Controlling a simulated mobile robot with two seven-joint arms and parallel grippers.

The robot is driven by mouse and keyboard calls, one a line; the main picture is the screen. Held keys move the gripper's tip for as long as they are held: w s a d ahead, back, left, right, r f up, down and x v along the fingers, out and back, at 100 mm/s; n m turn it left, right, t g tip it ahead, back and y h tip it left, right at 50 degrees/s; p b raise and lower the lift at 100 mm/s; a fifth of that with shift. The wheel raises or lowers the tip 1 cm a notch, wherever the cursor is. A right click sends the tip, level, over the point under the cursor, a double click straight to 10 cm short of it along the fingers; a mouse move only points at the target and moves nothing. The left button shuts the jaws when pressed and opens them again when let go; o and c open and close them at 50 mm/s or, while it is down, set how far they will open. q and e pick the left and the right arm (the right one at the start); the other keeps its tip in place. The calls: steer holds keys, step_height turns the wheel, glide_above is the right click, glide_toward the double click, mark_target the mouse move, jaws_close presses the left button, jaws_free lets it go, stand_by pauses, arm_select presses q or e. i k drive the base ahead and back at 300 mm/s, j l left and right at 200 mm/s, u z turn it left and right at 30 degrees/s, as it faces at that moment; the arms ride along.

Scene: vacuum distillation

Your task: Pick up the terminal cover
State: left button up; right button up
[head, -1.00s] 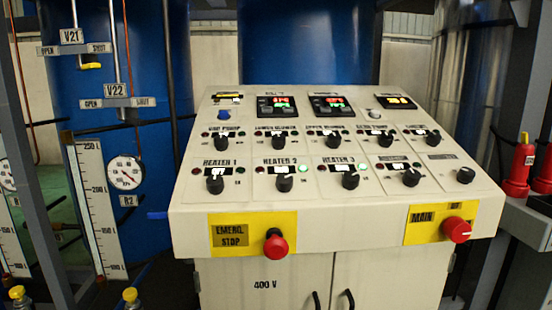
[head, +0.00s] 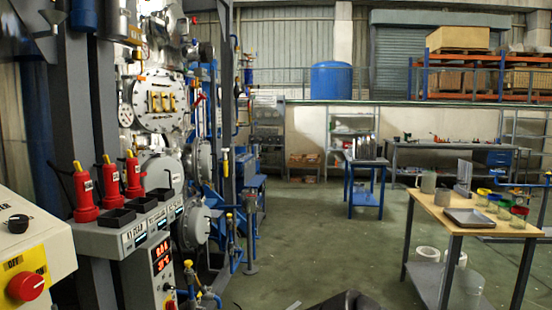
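I cannot make out a terminal cover for certain in the head view. A round grey plate (head: 146,104) with several yellow pieces on its face is on the tall silver vessel at the left. A round domed silver end (head: 160,174) is below it. Neither of my grippers is in view. A dark shape at the bottom edge, right of the middle, looks like part of my own arm, with no fingers visible.
The control desk (head: 30,265) with a red button is at near left, beside a grey console (head: 115,240) with red bottles. A wooden-topped table (head: 475,220) with a tray, mugs and jars stands at right. A blue cart (head: 365,180) is farther back. Green floor between is open.

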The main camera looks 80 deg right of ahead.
mark_target(199, 229)
steer(key=z, duration=2.3)
steer(key=i+u, duration=0.1)
steer(key=u, duration=0.8)
steer(key=i+l+u, duration=0.25)
steer(key=l+u, duration=0.2)
steer(key=i+l+u, duration=0.1)
steer(key=l+u, duration=0.15)
steer(key=l, duration=0.15)
steer(key=i+l+u, duration=0.2)
steer(key=l, duration=0.25)
steer(key=l+u, duration=0.15)
steer(key=l, duration=0.25)
steer(key=i+l+u, duration=0.15)
steer(key=l, duration=0.8)
steer(key=l+u, duration=0.15)
steer(key=l, duration=0.8)
